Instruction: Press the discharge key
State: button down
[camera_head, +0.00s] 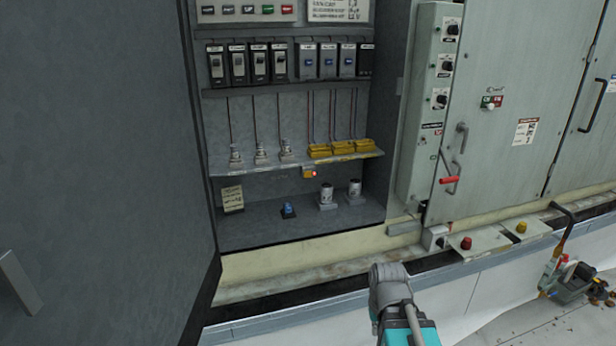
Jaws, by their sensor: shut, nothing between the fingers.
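A small blue key or button on a dark base (288,210) stands on the floor of the open cabinet (255,228). A small yellow unit (308,172) with a lit red spot hangs at the front edge of the shelf above it. No label that I can read marks either one as the discharge key. My gripper (389,273), grey with a teal part behind it, is shut and empty. It is at the bottom centre, in front of the cabinet sill, below and right of the blue key and apart from it. Its fingertips do not show clearly.
Two cylindrical parts (327,195) stand right of the blue key, and a paper note (232,198) left of it. A shelf (225,170) with yellow blocks overhangs them. A grey door (100,160) fills the left. Red and yellow knobs (466,243) sit on the right ledge.

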aim_at(308, 175)
dwell(0.8)
jog(key=w+a+r+n+t+h+p, duration=0.1)
jog(key=w+r+n+t+h+p, duration=0.2)
jog(key=w, duration=0.7)
jog(key=w+r+n+t+h, duration=0.3)
jog(key=w+r+n, duration=0.2)
jog(key=w, duration=0.5)
jog(key=w+a+r+n+t+p, duration=0.1)
jog(key=w+a+r+n+t, duration=0.3)
jog(key=w+a+r+n, duration=0.1)
jog(key=w+a+r+n+t+p, duration=0.1)
jog(key=w+a+r+n+t, duration=0.2)
jog(key=w+a+r+n, duration=0.3)
jog(key=w+a, duration=0.3)
jog(key=w, duration=0.2)
jog(key=shift+a+r+t+h, duration=0.2)
jog(key=shift+r+t+h, duration=0.2)
jog(key=shift+w, duration=0.25)
jog(key=w+a, duration=0.2)
jog(key=w, duration=0.6)
jog(key=shift+a, duration=0.3)
jog(key=shift+w+a, duration=0.1)
jog(key=shift+w, duration=0.3)
